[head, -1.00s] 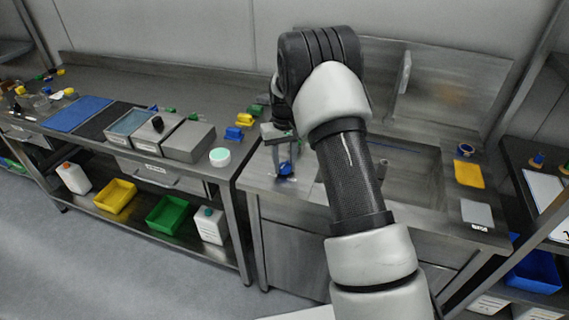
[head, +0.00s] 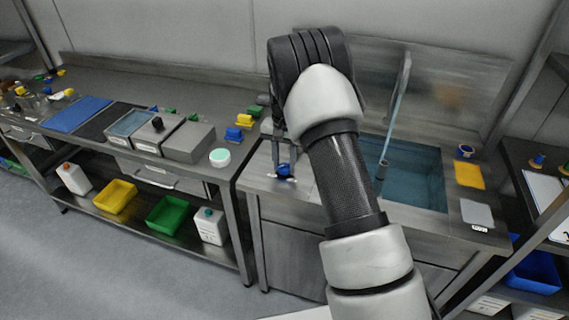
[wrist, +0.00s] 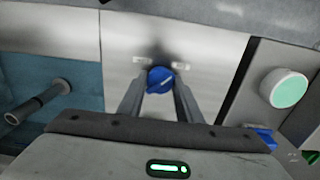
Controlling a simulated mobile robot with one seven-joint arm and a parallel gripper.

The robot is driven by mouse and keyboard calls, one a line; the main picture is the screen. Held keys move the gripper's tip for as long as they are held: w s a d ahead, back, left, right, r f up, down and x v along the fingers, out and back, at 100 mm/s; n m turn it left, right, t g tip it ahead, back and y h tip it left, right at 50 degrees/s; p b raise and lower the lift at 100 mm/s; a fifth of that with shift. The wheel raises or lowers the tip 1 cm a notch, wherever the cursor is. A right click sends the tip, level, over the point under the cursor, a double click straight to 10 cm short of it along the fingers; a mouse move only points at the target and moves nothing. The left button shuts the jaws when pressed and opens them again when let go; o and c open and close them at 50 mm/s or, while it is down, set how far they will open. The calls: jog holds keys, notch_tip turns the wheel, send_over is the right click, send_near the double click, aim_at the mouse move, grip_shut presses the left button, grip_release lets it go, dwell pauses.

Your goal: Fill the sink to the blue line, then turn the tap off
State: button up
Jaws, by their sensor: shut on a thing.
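The blue tap knob (head: 285,169) is on the steel deck left of the sink. My gripper (wrist: 158,90) is shut on this knob, which shows between its fingers in the wrist view (wrist: 161,79). The tall curved spout (head: 405,75) stands behind the sink, and a pale blue water stream (head: 394,118) falls from it. The sink (head: 440,185) holds blue-tinted water (head: 415,172); my arm hides part of it. A dark upright pipe (head: 382,168) stands in the basin and also shows in the wrist view (wrist: 38,102). I cannot make out the blue line.
A yellow cloth (head: 469,174) and a grey pad (head: 477,213) lie right of the sink. On the left bench, a white tub with a green lid (head: 220,157) and a blue block (head: 234,134) stand near the knob. The floor at the left front is clear.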

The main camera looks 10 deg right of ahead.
aim_at(284, 166)
dwell(0.4)
jog(key=o, duration=1)
jog(key=shift+o, duration=0.2)
notch_tip(284, 166, up, 18)
jog(key=p, duration=0.1)
jog(key=shift+f, duration=0.25)
